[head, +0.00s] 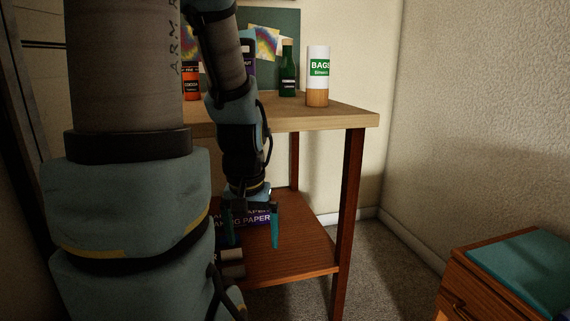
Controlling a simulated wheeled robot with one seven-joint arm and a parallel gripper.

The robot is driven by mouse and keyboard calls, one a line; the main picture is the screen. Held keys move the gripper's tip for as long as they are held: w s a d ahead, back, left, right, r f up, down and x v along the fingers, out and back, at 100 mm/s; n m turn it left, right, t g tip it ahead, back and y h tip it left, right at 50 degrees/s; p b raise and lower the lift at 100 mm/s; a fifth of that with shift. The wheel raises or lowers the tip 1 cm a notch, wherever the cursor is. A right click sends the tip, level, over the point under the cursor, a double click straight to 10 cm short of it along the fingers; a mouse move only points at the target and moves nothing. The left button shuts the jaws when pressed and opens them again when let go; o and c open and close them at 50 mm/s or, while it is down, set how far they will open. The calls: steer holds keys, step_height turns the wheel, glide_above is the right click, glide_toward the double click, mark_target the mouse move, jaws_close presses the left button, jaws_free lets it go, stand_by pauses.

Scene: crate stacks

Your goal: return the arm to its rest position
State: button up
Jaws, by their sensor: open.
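My gripper (252,236) points down in front of the table's lower shelf (305,252). Its two teal fingers are apart, and I see nothing held between them. A dark purple box lettered "PAPER" (250,219) shows behind the fingers, partly hidden by them. I cannot tell whether the fingers touch it. My arm comes down from the top of the view and covers much of the left side.
The wooden table (345,115) bears a white "BAGS" canister (318,85), a green bottle (288,75) and an orange-red container (191,82). A drawer cabinet with a teal top (525,265) stands at lower right. Carpet (385,265) lies clear between them.

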step_height(320, 180, up, 35)
steer(key=p, duration=3.3)
steer(key=shift+p, duration=0.4)
steer(key=shift+r, duration=0.1)
